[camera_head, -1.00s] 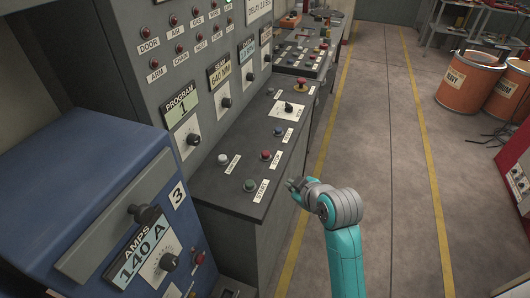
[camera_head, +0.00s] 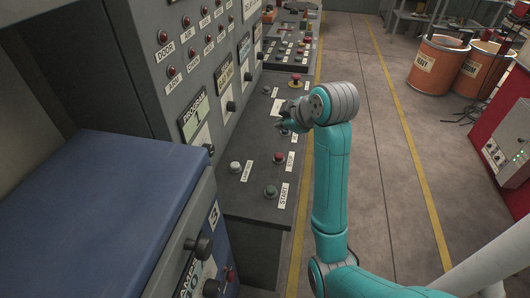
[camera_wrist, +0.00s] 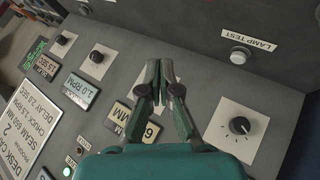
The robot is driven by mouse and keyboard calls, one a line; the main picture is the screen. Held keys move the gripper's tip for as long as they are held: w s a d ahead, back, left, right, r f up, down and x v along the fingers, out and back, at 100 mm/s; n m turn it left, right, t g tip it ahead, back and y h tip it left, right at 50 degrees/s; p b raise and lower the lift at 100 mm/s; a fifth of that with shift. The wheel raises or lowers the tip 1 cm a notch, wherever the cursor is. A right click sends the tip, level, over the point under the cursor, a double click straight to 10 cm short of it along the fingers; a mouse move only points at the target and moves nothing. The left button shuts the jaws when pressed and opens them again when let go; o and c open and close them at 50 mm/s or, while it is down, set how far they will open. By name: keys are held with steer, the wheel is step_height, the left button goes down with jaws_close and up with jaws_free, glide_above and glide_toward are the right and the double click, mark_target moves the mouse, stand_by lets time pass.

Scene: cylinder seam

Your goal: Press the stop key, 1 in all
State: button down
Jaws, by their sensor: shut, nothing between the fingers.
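The red stop key (camera_head: 280,157) sits on the sloping desk top in the head view, with a STOP label (camera_head: 291,160) beside it. My gripper (camera_head: 279,124) is above the desk, beyond the stop key and apart from it as far as I can tell. In the wrist view my gripper (camera_wrist: 160,70) has its fingers together with nothing between them. The stop key does not show in the wrist view. My wrist hides part of the desk beyond the key.
A green start key (camera_head: 270,191) is nearer, and a white lamp test key (camera_head: 235,167) is to the left; it also shows in the wrist view (camera_wrist: 240,55). A red mushroom button (camera_head: 295,79) is farther back. A blue cabinet (camera_head: 110,200) stands at the near left.

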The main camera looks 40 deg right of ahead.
mark_target(280, 156)
steer(key=shift+a, duration=0.1)
stand_by(0.3)
steer(key=shift+f, duration=4.3)
steer(key=shift+f, duration=0.2)
steer(key=shift+f, duration=0.2)
steer(key=shift+f, duration=0.55)
steer(key=shift+r, duration=0.95)
